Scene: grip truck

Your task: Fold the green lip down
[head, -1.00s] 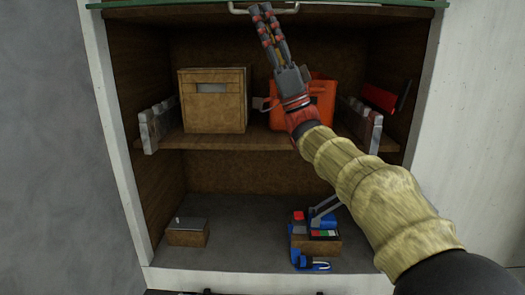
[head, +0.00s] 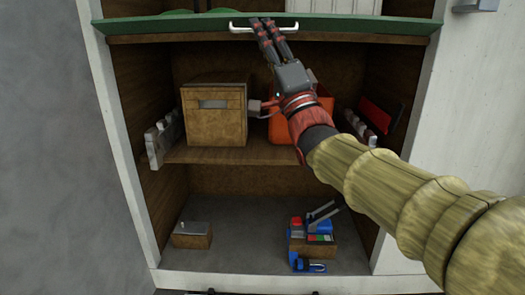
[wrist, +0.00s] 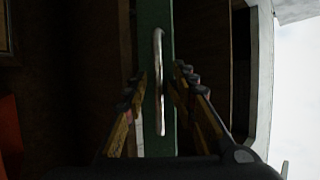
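The green lip (head: 350,24) runs across the front of the cabinet above the upper compartment. A pale bar handle (head: 240,29) is fixed to its front. My gripper (head: 264,22) reaches up from the lower right, its fingertips overlapping the handle's middle and right part. In the wrist view, the lip (wrist: 150,25) stands as a vertical strip with the handle (wrist: 158,75) between the two fingers of my gripper (wrist: 163,82). The fingers are apart, with a gap to the handle visible on both sides. I cannot tell whether they touch the lip.
A brown box (head: 215,120) and an orange container (head: 283,128) stand on the wooden shelf (head: 230,157) below. A small box (head: 192,238) and a brown box with blue parts (head: 322,250) are on the cabinet floor. White side walls (head: 122,150) frame the opening.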

